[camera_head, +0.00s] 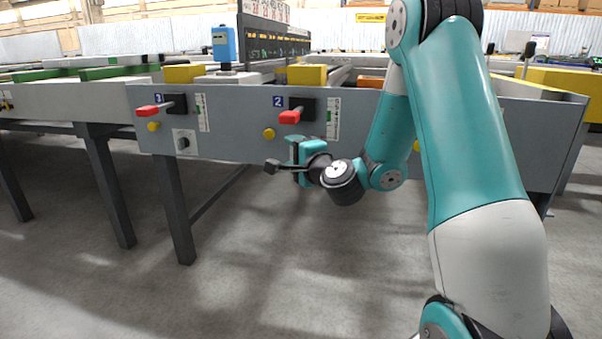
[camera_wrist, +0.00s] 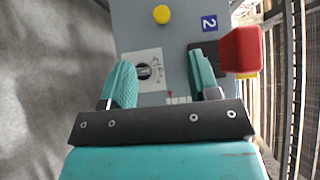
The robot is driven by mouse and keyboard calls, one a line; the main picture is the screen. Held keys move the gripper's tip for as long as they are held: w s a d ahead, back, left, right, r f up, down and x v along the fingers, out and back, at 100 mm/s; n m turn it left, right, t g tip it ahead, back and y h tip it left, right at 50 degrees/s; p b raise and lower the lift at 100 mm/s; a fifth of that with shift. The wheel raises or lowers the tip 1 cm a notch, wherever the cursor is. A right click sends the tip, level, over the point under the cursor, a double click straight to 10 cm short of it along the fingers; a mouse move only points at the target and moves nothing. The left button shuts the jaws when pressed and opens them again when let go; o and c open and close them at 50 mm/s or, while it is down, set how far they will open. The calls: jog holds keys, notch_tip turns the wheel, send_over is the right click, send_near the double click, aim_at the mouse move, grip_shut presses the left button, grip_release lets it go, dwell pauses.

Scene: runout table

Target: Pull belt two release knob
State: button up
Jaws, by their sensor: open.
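The station marked 2 (camera_head: 278,101) is on the grey side panel of the table. Its yellow round knob (camera_head: 269,133) sits below the number and shows at the top of the wrist view (camera_wrist: 161,14). Its red-handled lever (camera_head: 290,117) sticks out to the right of the knob and shows at the wrist view's right (camera_wrist: 240,50). A black dial on a white plate (camera_wrist: 143,70) shows between my fingers. My gripper (camera_head: 296,150) is open and empty in front of the panel, below the lever; its fingers also show in the wrist view (camera_wrist: 158,62).
Station 3 to the left has its own red lever (camera_head: 152,110), yellow knob (camera_head: 153,126) and dial (camera_head: 183,142). Another yellow knob (camera_head: 417,146) shows beyond my arm. Dark table legs (camera_head: 171,205) stand below the panel. The floor in front (camera_head: 250,270) is clear.

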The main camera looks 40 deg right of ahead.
jog(key=shift+s+a+b, duration=0.15)
jog(key=shift+s+b, duration=0.15)
jog(key=shift+s, duration=0.5)
jog(key=shift+s+a+b, duration=0.1)
jog(key=shift+s+b, duration=0.2)
jog(key=shift+s, duration=0.5)
jog(key=s+a+r+n+g+y+p, duration=0.2)
jog(key=s+a+n+g+y, duration=0.15)
jog(key=a+n, duration=0.35)
jog(key=s+a+r+n+g+y+p, duration=0.2)
jog(key=a+n+y, duration=0.2)
jog(key=a, duration=0.5)
jog(key=s+a+r+n+g+y+p, duration=0.2)
jog(key=s+a+n+g+y+p, duration=0.15)
jog(key=a+n, duration=0.35)
jog(key=s+a+r+n+g+h+p, duration=0.1)
jog(key=s+n+g, duration=0.3)
jog(key=s, duration=0.5)
jog(key=s+a+r+n+g+h+p, duration=0.1)
jog(key=s+a+n+g+h+p, duration=0.1)
jog(key=s, duration=0.6)
jog(key=n+g+h+p, duration=0.1)
jog(key=n+g, duration=0.1)
jog(key=shift+s+a+r+g, duration=0.3)
jog(key=shift+s, duration=0.1)
jog(key=shift+h, duration=0.3)
notch_tip(320, 180, up, 37)
jog(key=p, duration=3.7)
jog(key=shift+s+d+r+p, duration=0.15)
jog(key=shift+p, duration=0.2)
